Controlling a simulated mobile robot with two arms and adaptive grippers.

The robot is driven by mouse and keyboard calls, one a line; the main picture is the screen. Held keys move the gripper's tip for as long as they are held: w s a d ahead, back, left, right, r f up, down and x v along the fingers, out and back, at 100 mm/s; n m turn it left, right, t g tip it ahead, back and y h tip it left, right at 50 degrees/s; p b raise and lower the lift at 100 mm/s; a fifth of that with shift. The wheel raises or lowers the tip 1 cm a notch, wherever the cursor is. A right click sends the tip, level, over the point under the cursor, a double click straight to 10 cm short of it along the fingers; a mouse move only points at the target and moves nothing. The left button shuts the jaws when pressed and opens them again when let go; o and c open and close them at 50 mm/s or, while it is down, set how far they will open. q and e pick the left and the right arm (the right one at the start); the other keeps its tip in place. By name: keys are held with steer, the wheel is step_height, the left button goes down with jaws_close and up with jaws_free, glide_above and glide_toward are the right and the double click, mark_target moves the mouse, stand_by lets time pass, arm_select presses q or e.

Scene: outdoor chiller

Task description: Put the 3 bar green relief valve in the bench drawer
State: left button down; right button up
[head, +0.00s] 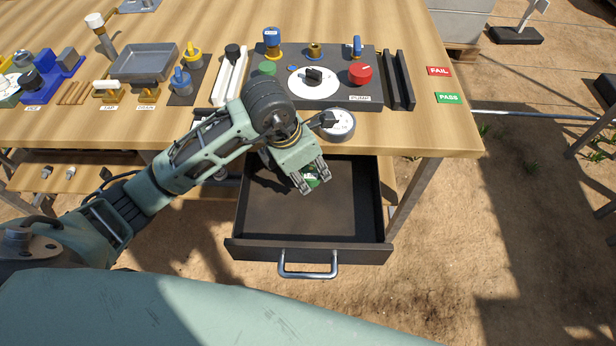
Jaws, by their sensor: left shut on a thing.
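My left gripper (313,184) reaches over the open bench drawer (342,220) with its fingers pointing down. It is shut on the green relief valve (312,180). Only a small green part with a pale label shows between the fingers; the rest is hidden by the gripper. The valve is over the back middle of the drawer. I cannot tell whether it touches the drawer floor. The drawer is dark, pulled out below the bench, with a metal handle (308,270) in front. The visible drawer floor is bare. My right gripper is not in view.
On the wooden bench (433,130) above stand a round gauge (338,124) close to my left wrist and a dark pump panel (337,70) with knobs. A grey tray (145,62), yellow and blue valves (181,80) and other parts stand left. FAIL and PASS labels (449,98) lie right.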

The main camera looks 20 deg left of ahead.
mark_target(305, 175)
arm_select(q)
step_height(305, 175, down, 3)
steer(key=shift+s+r, duration=0.1)
steer(key=shift+r, duration=0.1)
steer(key=shift+f, duration=0.3)
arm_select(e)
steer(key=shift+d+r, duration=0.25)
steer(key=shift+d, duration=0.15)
arm_select(q)
steer(key=shift+f, duration=0.1)
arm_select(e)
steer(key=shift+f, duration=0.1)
arm_select(q)
steer(key=c, duration=1.8)
jaws_free()
steer(key=shift+f, duration=0.1)
steer(key=o, duration=0.5)
steer(key=shift+c, duration=0.2)
